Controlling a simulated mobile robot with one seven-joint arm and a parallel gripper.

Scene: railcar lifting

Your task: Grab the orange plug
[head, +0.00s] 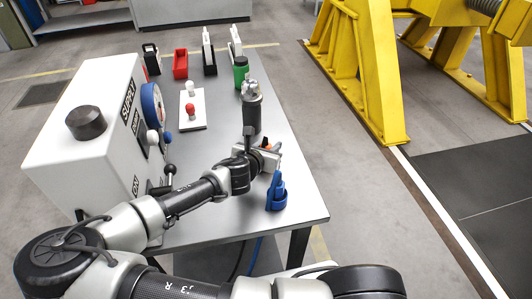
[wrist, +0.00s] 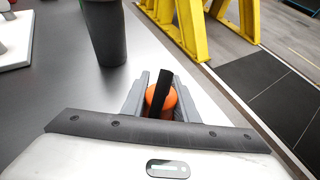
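The orange plug (wrist: 170,101) is round and sits between the two grey fingers of my gripper (wrist: 160,98) in the wrist view, with a black strip crossing its front. The fingers are close together, with the plug's sides against them, so the gripper looks shut on it. In the head view my gripper (head: 268,154) is low over the right part of the table, and only a small bit of orange shows there. Whether the plug touches the tabletop is hidden.
A blue tool-like object (head: 277,193) stands at the table's (head: 225,228) right edge, close to my gripper. A white supply box (head: 90,130) fills the left side. Yellow frames (head: 375,70) stand beyond.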

